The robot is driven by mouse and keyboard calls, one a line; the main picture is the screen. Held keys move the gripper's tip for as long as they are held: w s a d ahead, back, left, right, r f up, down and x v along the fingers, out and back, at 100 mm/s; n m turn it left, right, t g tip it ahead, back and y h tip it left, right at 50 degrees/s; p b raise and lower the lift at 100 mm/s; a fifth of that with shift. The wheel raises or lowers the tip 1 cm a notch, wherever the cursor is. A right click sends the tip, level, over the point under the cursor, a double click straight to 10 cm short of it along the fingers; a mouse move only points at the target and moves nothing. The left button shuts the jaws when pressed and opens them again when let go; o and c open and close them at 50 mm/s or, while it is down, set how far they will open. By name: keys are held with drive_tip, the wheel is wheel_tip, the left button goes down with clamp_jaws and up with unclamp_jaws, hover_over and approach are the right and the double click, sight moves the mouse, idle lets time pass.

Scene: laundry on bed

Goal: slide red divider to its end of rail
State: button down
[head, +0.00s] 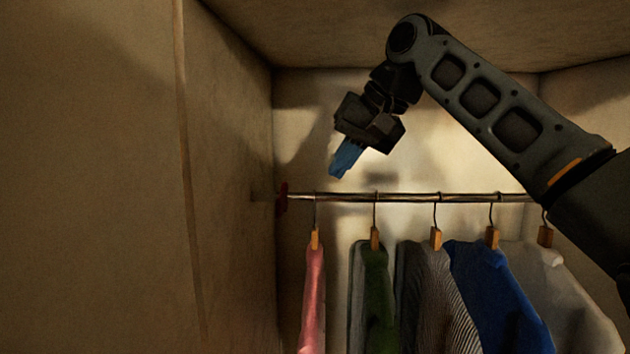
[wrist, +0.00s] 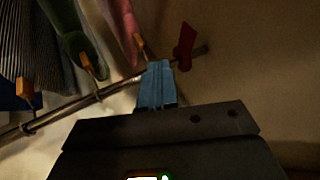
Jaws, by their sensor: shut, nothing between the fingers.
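The red divider (head: 282,197) sits on the metal rail (head: 400,197) close to the left wall, at the rail's left end. In the wrist view the red divider (wrist: 185,46) is a flat red piece around the rail (wrist: 110,90), with a short bit of rail showing beyond it. My gripper (head: 340,172) has blue fingers, shut and empty. It is above the rail, to the right of the divider, with a visible gap in the head view. The fingers (wrist: 157,85) also show in the wrist view, where they overlap the rail next to the divider.
Several garments hang from the rail: a pink one (head: 311,300) nearest the divider, then a green one (head: 376,290), a striped one (head: 440,300), a blue one (head: 495,290) and a grey one. Walls close in at left (head: 230,180) and behind.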

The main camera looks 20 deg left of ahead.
sight(281, 203)
drive_tip(key=shift+w+a+f+p, duration=0.15)
drive_tip(key=shift+a+f+p, duration=0.35)
drive_tip(key=shift+a+f, duration=0.9)
drive_tip(key=shift+w+a+f+p, duration=0.1)
drive_tip(key=shift+a+f+p, duration=0.35)
drive_tip(key=shift+a+f, duration=0.95)
drive_tip(key=shift+w+a+f+p, duration=0.15)
drive_tip(key=shift+a+f+p, duration=0.35)
drive_tip(key=shift+a+f, duration=0.85)
drive_tip(key=shift+a+r, duration=0.4)
drive_tip(key=shift+a, duration=0.05)
